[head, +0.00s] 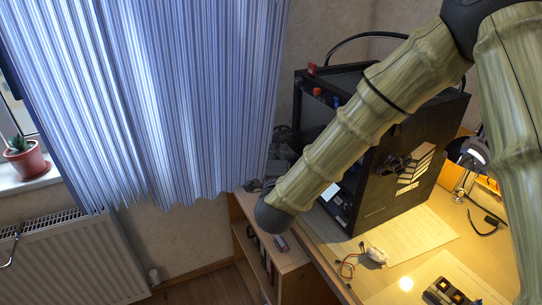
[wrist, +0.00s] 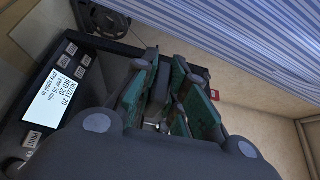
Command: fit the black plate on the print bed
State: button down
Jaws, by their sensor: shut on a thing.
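My gripper (wrist: 163,85) shows in the wrist view, its green-padded fingers close together around a dark thing, of which only a narrow part shows. It fits the black plate, but its outline is mostly hidden. In the head view the gripper is hidden beyond the rounded end of my arm, in front of the printer's open side. The black 3D printer (head: 385,185) stands on the desk in the head view. Its lit screen (wrist: 50,98) is at the left of the wrist view, beside the gripper. The print bed cannot be made out in either view.
A low wooden shelf (head: 282,262) stands below my arm's end. The desk holds paper sheets (head: 423,236), a small white thing with wires (head: 376,255) and a lamp (head: 474,152). A blue striped curtain (head: 160,95) hangs at left, above a radiator (head: 75,262).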

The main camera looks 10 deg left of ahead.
aim_at(296, 141)
jog(key=shift+w+d+f+p, duration=0.1)
jog(key=shift+w+d+p, duration=0.15)
jog(key=shift+w+d, duration=1.2)
jog(key=shift+w+d+f+p, duration=0.1)
jog(key=shift+w+d+p, duration=0.15)
jog(key=shift+w+d, duration=1.2)
jog(key=shift+w+d+p, duration=0.25)
jog(key=shift+w+d, duration=0.5)
jog(key=shift+d, duration=1.4)
jog(key=shift+f+b, duration=0.55)
jog(key=shift+f, duration=0.05)
jog(key=shift+s, duration=0.1)
jog(key=c, duration=1.4)
grip_release()
jog(key=shift+o, duration=0.6)
jog(key=o, duration=1.3)
jog(key=shift+f+b, duration=0.25)
jog(key=shift+b, duration=0.15)
